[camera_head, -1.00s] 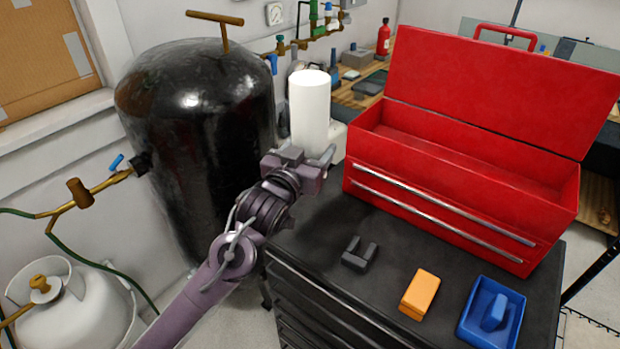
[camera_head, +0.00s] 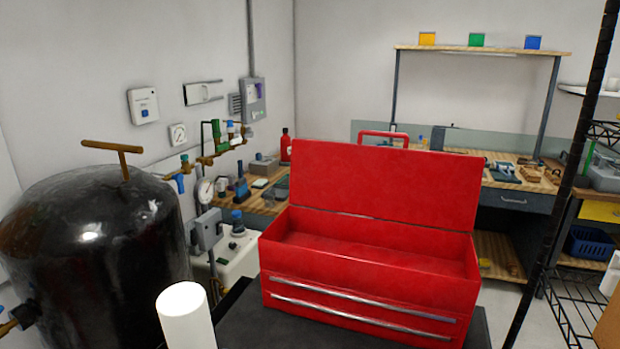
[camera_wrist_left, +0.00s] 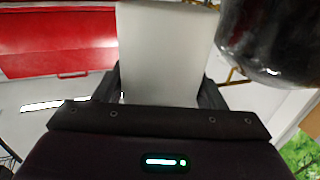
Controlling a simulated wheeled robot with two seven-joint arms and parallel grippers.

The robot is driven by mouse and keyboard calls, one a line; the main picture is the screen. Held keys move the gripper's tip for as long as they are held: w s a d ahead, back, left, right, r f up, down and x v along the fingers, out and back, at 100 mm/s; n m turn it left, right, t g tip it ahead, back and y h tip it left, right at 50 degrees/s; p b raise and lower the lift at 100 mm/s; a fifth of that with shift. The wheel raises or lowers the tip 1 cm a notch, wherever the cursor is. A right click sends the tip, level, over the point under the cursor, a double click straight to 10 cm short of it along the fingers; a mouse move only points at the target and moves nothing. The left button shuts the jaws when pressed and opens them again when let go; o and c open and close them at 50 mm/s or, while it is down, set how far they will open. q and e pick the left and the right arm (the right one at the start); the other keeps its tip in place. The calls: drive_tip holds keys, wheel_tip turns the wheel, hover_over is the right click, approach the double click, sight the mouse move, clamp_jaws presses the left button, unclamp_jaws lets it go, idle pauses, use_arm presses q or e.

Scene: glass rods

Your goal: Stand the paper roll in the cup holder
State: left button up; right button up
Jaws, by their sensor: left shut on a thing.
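The white paper roll (camera_head: 186,316) shows its upper part at the bottom of the head view, in front of the red toolbox. It looks upright there, and its lower part is cut off by the frame edge. In the left wrist view the roll (camera_wrist_left: 165,50) stands between the two dark fingers of my left gripper (camera_wrist_left: 160,85), which is shut on it. My left gripper is outside the head view. My right gripper is in neither view. I cannot make out a cup holder in the current frames.
The open red toolbox (camera_head: 368,293) stands on a dark cabinet top (camera_head: 255,328), right of the roll. A black tank (camera_head: 95,255) stands close on the left. A wooden workbench (camera_head: 500,178) is at the back, and a dark post (camera_head: 562,180) rises at the right.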

use_arm(q)
drive_tip(key=s+f, duration=0.3)
drive_tip(key=s, duration=0.6)
drive_tip(key=w+d+r+m+h+b, duration=0.1)
drive_tip(key=w+r+b, duration=0.2)
drive_tip(key=w+r, duration=0.6)
drive_tip(key=w+d+r+m+h+b, duration=0.1)
drive_tip(key=w+r+h+b, duration=0.3)
drive_tip(key=w, duration=0.9)
drive_tip(key=f+y+p, duration=0.1)
drive_tip(key=f, duration=0.8)
drive_tip(key=f+y+p, duration=0.1)
drive_tip(key=f, duration=0.8)
drive_tip(key=shift+a+p, duration=0.2)
drive_tip(key=shift+p, duration=0.1)
drive_tip(key=o, duration=1.1)
drive_tip(key=shift+f, duration=0.15)
